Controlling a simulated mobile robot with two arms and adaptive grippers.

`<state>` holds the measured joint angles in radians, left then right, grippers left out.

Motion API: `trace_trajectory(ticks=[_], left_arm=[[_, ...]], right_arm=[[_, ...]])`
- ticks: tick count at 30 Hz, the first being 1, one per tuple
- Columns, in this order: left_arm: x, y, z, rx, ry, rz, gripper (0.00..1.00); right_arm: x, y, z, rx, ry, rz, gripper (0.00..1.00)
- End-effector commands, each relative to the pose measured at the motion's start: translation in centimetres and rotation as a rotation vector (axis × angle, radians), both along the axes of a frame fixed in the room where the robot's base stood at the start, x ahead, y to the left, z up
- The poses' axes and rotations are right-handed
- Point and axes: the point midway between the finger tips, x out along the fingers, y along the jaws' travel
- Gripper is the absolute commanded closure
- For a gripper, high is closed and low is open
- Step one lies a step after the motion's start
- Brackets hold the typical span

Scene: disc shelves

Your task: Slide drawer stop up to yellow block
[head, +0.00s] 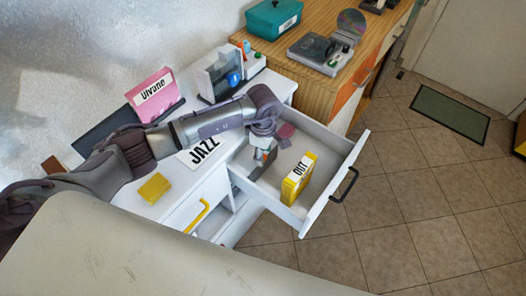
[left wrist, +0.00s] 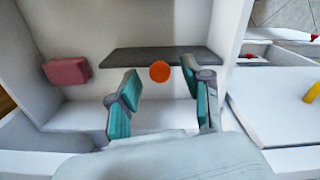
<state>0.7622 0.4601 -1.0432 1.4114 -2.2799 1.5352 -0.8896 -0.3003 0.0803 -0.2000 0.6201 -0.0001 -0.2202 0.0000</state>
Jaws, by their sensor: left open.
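The open white drawer (head: 335,172) holds a yellow block (head: 299,178) marked OUT, standing near its front end. The drawer stop looks like a dark grey plate (left wrist: 130,57) with a round orange knob (left wrist: 160,71), lying across the drawer in the left wrist view. My left gripper (left wrist: 162,86) is open, and the knob shows in the gap between its teal-padded fingers, just beyond the tips. Contact cannot be told. In the head view my left gripper (head: 262,150) is down inside the drawer and partly covers the stop. The yellow block is not seen in the left wrist view.
A pink block (left wrist: 67,71) lies in the drawer; it also shows in the head view (head: 286,131). The drawer walls are close around the gripper. A yellow pad (head: 154,188) and a JAZZ card (head: 203,152) lie on the white cabinet top.

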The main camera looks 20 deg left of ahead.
Motion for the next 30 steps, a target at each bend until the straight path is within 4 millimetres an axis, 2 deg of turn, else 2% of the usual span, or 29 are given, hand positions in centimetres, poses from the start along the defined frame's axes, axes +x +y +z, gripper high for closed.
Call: trace_trajectory(ticks=[1,9,18,25,30], left_arm=[[0.0,0.0,0.0,0.0,0.0,0.0,0.54],[0.0,0.0,0.0,0.0,0.0,0.001,0.99],[0.0,-0.1,0.0,0.0,0.0,0.0,1.0],[-1.2,-3.4,-0.1,0.0,0.001,-0.003,1.0],[-1.6,-4.3,0.0,0.003,0.002,0.0,1.0]], right_arm=[[0.0,0.0,0.0,0.0,-0.001,0.0,0.41],[0.1,0.1,0.0,0.001,-0.001,0.0,0.41],[0.1,0.1,0.0,0.001,-0.002,0.0,0.41],[0.1,0.1,-0.6,0.001,-0.002,-0.001,0.41],[0.1,0.1,-0.7,0.001,-0.002,-0.001,0.41]])
